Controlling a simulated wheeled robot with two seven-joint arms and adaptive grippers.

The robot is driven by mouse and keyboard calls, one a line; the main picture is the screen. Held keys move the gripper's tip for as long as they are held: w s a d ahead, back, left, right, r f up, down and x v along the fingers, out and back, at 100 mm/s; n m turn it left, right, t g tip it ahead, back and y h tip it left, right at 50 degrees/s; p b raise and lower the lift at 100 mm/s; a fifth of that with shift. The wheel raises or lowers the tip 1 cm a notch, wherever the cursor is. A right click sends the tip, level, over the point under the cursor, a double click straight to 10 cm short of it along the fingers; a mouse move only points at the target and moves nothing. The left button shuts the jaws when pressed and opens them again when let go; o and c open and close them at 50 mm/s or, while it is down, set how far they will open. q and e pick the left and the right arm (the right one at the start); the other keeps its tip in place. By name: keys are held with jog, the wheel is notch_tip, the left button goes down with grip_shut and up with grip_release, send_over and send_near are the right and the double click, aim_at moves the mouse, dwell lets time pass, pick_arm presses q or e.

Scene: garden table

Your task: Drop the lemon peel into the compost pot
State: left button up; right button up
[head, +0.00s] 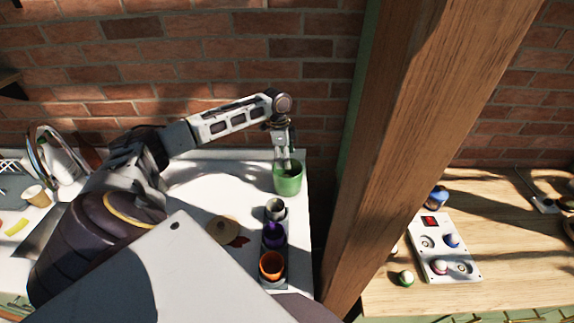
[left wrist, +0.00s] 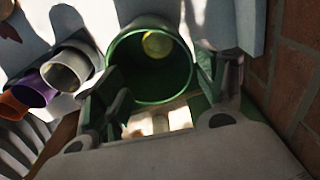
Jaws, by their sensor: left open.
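The green compost pot (head: 288,182) stands upright near the back right of the white table. In the left wrist view I look down into the pot (left wrist: 150,80). A round yellow piece, which looks like the lemon peel (left wrist: 157,43), shows inside it, near the far wall. My left gripper (head: 287,160) points down at the pot's mouth. In the left wrist view its fingers (left wrist: 158,88) are spread apart, one at each side of the pot's opening, with nothing between them. I cannot tell whether they touch the rim. My right gripper is not in view.
Grey, purple (head: 273,235) and orange (head: 271,266) cups stand in a row in front of the pot. A tan round thing (head: 223,230) lies left of them. A wooden post (head: 420,130) rises right of the table. A brick wall (head: 200,60) is behind.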

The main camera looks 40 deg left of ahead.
pick_arm(q)
notch_tip(320, 180, up, 11)
jog(key=a, duration=0.1)
jog(key=shift+s, duration=0.35)
jog(key=shift+s, duration=0.1)
dwell(1.0)
